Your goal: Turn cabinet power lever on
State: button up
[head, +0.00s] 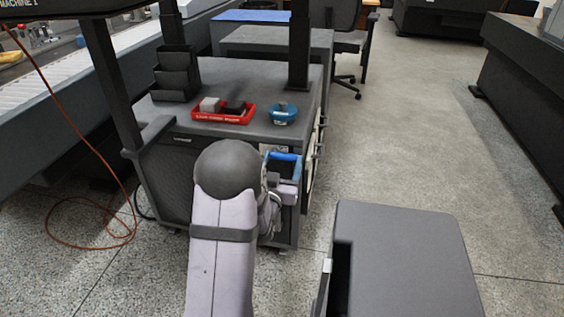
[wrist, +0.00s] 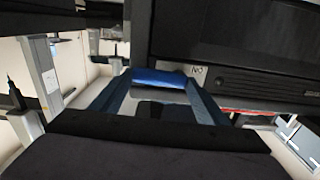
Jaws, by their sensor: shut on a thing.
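The power lever shows as a bright blue bar (wrist: 158,77) in the wrist view. It also shows at the near right side of the grey cabinet (head: 165,190) in the head view (head: 284,156). My gripper (wrist: 158,86) reaches it with one dark bluish finger at each end of the bar, and is shut on it. In the head view my gripper (head: 283,170) is partly hidden by my own arm. A small white label with black letters (wrist: 197,72), seen upside down, is close beside the bar. The lever's pivot is hidden.
On the cabinet top are a red tray (head: 222,117), a blue round container (head: 283,115) and a dark stepped holder (head: 175,75). An orange cable (head: 75,243) lies on the floor at left.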

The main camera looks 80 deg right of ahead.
jog(key=shift+f, duration=0.1)
jog(key=w+f+m+b, duration=0.1)
jog(key=m+b, duration=0.1)
jog(key=m, duration=0.4)
jog(key=w+f+m+b, duration=0.1)
jog(key=m+b, duration=0.2)
jog(key=m, duration=0.2)
jog(key=f+m+b, duration=0.1)
jog(key=m+b, duration=0.1)
jog(key=m, duration=0.4)
jog(key=shift+w+f+m+b, duration=0.15)
jog(key=shift+w+m+b, duration=0.15)
jog(key=shift+w, duration=0.1)
jog(key=o, duration=1.5)
jog(key=shift+a, duration=0.1)
jog(key=shift+a+p, duration=0.9)
jog(key=shift+a, duration=2.7)
